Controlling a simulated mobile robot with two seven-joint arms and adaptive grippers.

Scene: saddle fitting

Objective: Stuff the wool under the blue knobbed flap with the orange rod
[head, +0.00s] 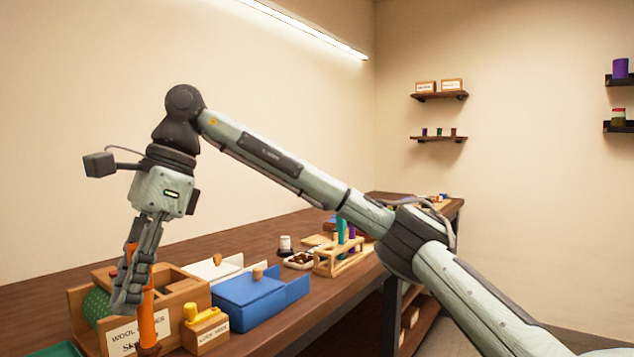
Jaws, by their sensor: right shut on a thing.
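My right gripper (136,272) points down at the left and is shut on the orange rod (147,318). The rod stands roughly upright in front of the wooden box, with a dark lower end; I cannot tell whether it touches anything. The blue box-like piece with its flap (248,287) lies on the bench to the right, with a small wooden knob (258,273) on top. A green, textured rounded thing (97,303) sits in the left of the wooden box (183,293), whose label begins "WOOL"; I cannot tell whether it is wool. My left gripper is out of view.
A white knobbed piece (214,268) lies behind the blue one. A small wooden block with a yellow top (203,318) stands near the front edge. A wooden rack (345,258) and small containers stand farther right. Bare bench (262,237) runs along the wall.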

